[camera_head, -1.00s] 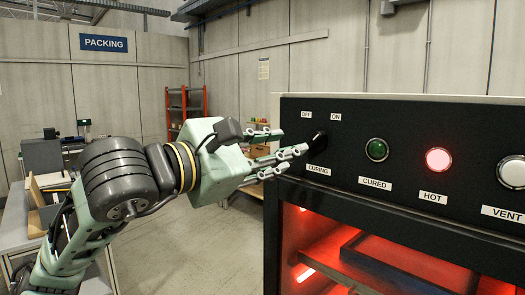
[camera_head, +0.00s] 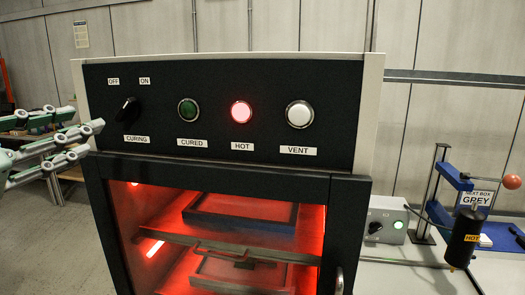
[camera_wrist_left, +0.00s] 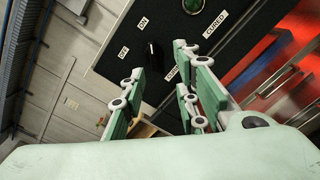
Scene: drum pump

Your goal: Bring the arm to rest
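My left gripper (camera_head: 91,138) reaches in from the left edge of the head view, with pale green fingers pointing right. In the left wrist view its fingers (camera_wrist_left: 155,80) stand apart with nothing between them. The black CURING knob (camera_head: 128,107) is on the oven's dark panel, just right of the fingertips, and its pointer looks tilted toward ON. The knob (camera_wrist_left: 153,50) also shows beyond the fingers in the wrist view, apart from them. Most of the left arm is outside the head view. My right gripper is not in view.
The oven (camera_head: 220,185) glows red inside, with trays on shelves. The HOT lamp (camera_head: 241,112) is lit; the CURED lamp (camera_head: 188,109) looks dark green. A white VENT button (camera_head: 299,114) is beside them. A bench at right holds a grey box (camera_head: 386,224) and a blue-framed stand (camera_head: 455,176).

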